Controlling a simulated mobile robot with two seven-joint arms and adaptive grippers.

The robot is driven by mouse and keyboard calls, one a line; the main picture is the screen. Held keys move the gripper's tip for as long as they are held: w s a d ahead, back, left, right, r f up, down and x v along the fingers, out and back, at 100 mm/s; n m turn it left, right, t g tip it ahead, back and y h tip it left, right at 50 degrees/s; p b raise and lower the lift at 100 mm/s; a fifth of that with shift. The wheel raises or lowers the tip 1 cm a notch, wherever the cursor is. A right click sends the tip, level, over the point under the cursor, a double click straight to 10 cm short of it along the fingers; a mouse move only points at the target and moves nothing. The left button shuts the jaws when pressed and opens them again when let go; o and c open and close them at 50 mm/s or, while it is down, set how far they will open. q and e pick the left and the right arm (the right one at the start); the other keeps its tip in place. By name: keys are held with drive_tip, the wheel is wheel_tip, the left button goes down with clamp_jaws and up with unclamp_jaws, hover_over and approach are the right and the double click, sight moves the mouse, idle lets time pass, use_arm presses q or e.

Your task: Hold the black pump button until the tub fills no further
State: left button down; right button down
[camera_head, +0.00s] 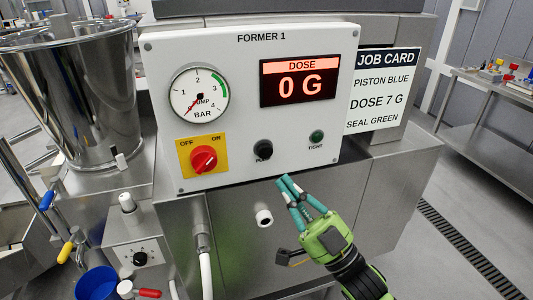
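The black pump button (264,149) is on the white FORMER 1 panel (232,125), low centre, its label partly readable. My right gripper (284,180), with teal fingers and a green body, is below and right of the button, apart from it. Its fingertips are together with nothing seen between them. The red dose display (299,83) reads 0 G. The gauge (200,94) has its red needle at the low end. A blue tub-like container (97,284) is at bottom left; its contents cannot be made out. My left gripper is not in view.
A red knob (204,159) on a yellow OFF/ON plate and a dark green TIGHT lamp (317,137) flank the button. A job card (384,91) reads piston blue, dose 7 G, seal green. A steel hopper (75,95) stands left. A nozzle (264,217) protrudes below the panel.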

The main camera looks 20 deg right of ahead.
sight(265, 152)
drive_tip(key=w+b, duration=0.1)
drive_tip(key=w, duration=0.6)
drive_tip(key=shift+a, duration=0.15)
drive_tip(key=shift+w, duration=0.15)
idle(1.2)
drive_tip(key=shift+w, duration=0.3)
drive_tip(key=shift+w, duration=0.35)
idle(5.2)
